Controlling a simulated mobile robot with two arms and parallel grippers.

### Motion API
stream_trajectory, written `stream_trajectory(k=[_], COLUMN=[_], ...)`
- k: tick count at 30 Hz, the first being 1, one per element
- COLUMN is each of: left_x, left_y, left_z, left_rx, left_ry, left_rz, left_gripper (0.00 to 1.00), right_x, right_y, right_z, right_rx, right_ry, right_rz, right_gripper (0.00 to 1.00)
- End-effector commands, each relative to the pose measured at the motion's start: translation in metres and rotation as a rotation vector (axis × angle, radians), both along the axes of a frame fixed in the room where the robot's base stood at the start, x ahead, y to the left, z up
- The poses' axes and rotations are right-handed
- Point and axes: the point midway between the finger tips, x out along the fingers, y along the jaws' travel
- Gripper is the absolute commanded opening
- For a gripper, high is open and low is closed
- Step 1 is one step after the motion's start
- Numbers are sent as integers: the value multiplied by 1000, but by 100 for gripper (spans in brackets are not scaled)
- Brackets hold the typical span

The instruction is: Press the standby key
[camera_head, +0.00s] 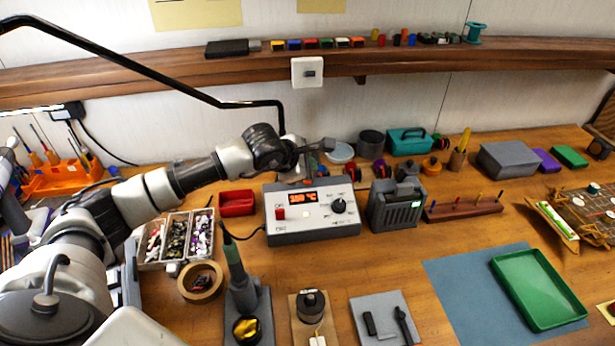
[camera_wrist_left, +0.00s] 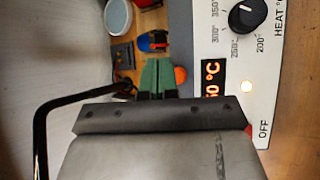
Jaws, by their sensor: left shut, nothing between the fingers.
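The soldering station (camera_head: 330,226) is a light grey box with a lit orange display (camera_head: 303,197), a red switch (camera_head: 280,213) and a black dial (camera_head: 339,205). A small pale, lit round button (camera_head: 306,214) sits on its front; it also glows in the left wrist view (camera_wrist_left: 246,87). I cannot read a standby label. My left gripper (camera_head: 328,145) is above the station's back edge in the head view, shut and empty, apart from the button. In the left wrist view its green fingertips (camera_wrist_left: 158,78) show left of the display. My right gripper is not in view.
A black lamp arm (camera_head: 150,68) curves down behind my left gripper. A red tray (camera_head: 237,203) stands left of the station and a dark grey box (camera_head: 396,205) right of it. A soldering iron stand (camera_head: 245,300) is in front. A blue mat (camera_head: 455,280) lies at right.

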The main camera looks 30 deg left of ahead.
Motion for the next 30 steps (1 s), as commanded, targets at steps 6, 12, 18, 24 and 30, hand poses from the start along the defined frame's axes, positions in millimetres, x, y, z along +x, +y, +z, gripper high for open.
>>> stream_trajectory(k=[6,12,18,24,30], left_x=[0,0,0,0,0], left_y=[0,0,0,0,0], left_z=[1,6,24,44,60], left_rx=[0,0,1,1,1], left_ry=[0,-2,-3,-2,-1], left_rz=[0,-1,-1,0,0], left_gripper=[0,0,0,0,0], right_x=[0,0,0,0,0], right_y=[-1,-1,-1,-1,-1], right_z=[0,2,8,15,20], right_rx=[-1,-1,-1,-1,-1], right_ry=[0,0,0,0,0], right_rz=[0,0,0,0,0], right_gripper=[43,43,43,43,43])
